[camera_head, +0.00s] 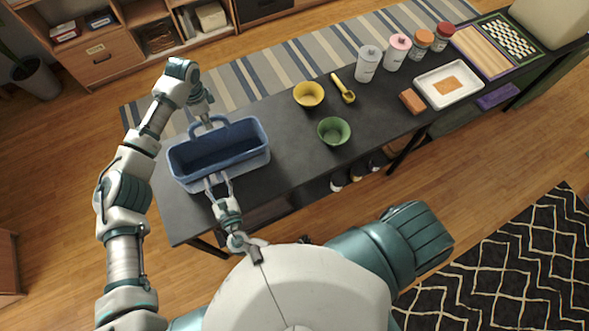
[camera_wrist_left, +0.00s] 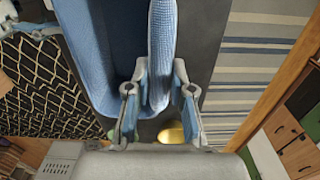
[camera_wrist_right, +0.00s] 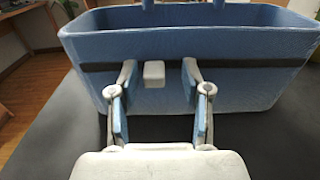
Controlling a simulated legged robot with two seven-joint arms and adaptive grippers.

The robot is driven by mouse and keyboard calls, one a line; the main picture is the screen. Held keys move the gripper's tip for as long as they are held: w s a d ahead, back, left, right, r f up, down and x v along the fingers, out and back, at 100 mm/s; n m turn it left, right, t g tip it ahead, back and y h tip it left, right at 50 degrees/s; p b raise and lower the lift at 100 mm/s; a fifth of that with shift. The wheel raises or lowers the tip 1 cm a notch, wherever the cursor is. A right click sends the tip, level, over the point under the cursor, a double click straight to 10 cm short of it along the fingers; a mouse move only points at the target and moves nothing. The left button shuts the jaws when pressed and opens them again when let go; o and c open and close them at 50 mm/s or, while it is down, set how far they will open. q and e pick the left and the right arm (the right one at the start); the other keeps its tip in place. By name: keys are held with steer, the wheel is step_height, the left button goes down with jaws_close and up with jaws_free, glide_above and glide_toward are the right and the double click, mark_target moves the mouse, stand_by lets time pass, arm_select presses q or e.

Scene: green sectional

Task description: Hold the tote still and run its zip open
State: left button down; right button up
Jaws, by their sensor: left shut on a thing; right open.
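The blue tote (camera_head: 250,163) stands upright at the left end of the dark table, with its top open to view. My right gripper (camera_head: 217,182) is open at the near wall, one finger on each side of the pull. I cannot tell whether they touch it.
A yellow bowl (camera_head: 309,94), a green bowl (camera_head: 333,131) and a yellow scoop (camera_head: 343,88) stand to the right of the tote. The table (camera_head: 290,165) is bare just right of the tote.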

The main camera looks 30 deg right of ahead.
mark_target(259, 154)
steer(key=d, duration=1.5)
steer(key=shift+s+d, duration=0.4)
steer(key=s, duration=1.2)
steer(key=s+d+f+m+g+h, duration=0.2)
steer(key=d+f+m+g+h, duration=0.2)
steer(key=d+f+m, duration=0.4)
step_height(259, 154, down, 4)
steer(key=shift+s+d+f+m+g, duration=0.15)
steer(key=shift+s+m+g, duration=0.25)
steer(key=shift+g, duration=0.5)
steer(key=shift+w, duration=0.1)
